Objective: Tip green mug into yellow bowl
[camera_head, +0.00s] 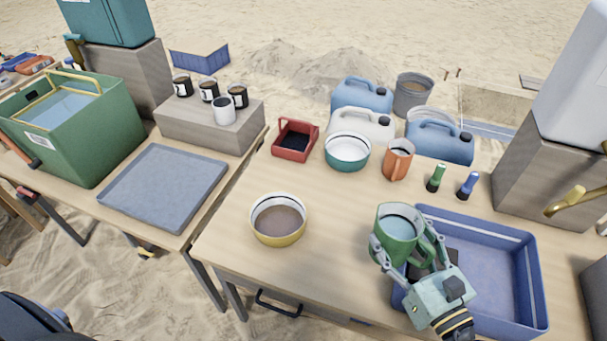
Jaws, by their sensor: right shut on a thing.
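The green mug (396,225) is near the middle right of the head view, with pale grey-blue contents or lining showing inside. My right gripper (405,258) is shut on the green mug from the front right. The mug looks roughly upright, at the left edge of the blue tray; I cannot tell whether it is lifted. The yellow bowl (278,232) stands on the table to the left of the mug, with a brown surface inside. There is a clear gap between mug and bowl. My left gripper is not in view.
The blue tray (535,290) lies at the right. Behind stand an orange mug (398,162), a teal bowl (347,155), a red container (294,142), and green (436,178) and blue (468,186) small items. The wooden table (335,215) is bare between bowl and mug.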

